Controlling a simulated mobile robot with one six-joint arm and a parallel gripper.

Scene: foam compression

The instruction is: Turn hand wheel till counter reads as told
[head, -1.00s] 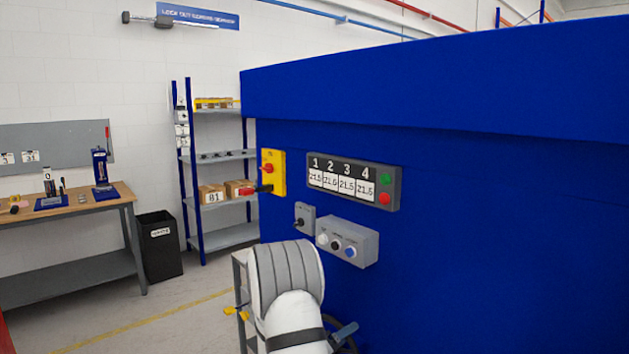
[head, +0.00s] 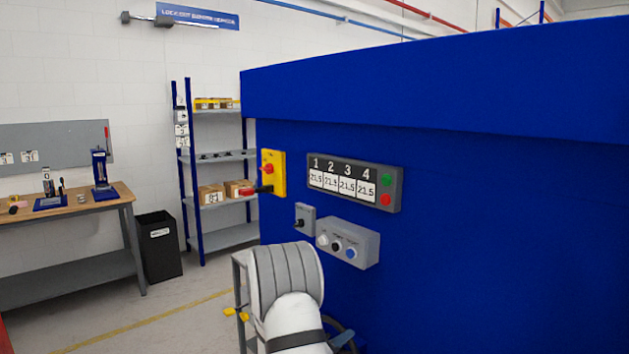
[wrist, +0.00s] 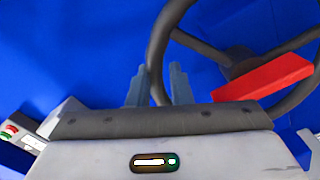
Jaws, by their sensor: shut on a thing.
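The dark hand wheel (wrist: 160,45) fills the upper right of the wrist view, with its spokes and hub against the blue machine. My gripper (wrist: 159,80) has one finger on each side of the wheel's rim and is shut on it. A red bar (wrist: 265,79) lies across the wheel, right of the fingers. In the head view, my arm hides most of the wheel, and only a bit of rim (head: 346,331) shows. A display panel (head: 353,161) has four windows numbered 1 to 4, each seeming to read 21.5. I cannot make out a separate wheel counter.
The blue machine (head: 480,230) fills the right side. It carries a yellow switch plate (head: 279,174), a small grey switch (head: 305,219) and a grey button box (head: 350,243). A shelf rack (head: 222,198), a black bin (head: 160,246) and a workbench (head: 90,202) stand at left.

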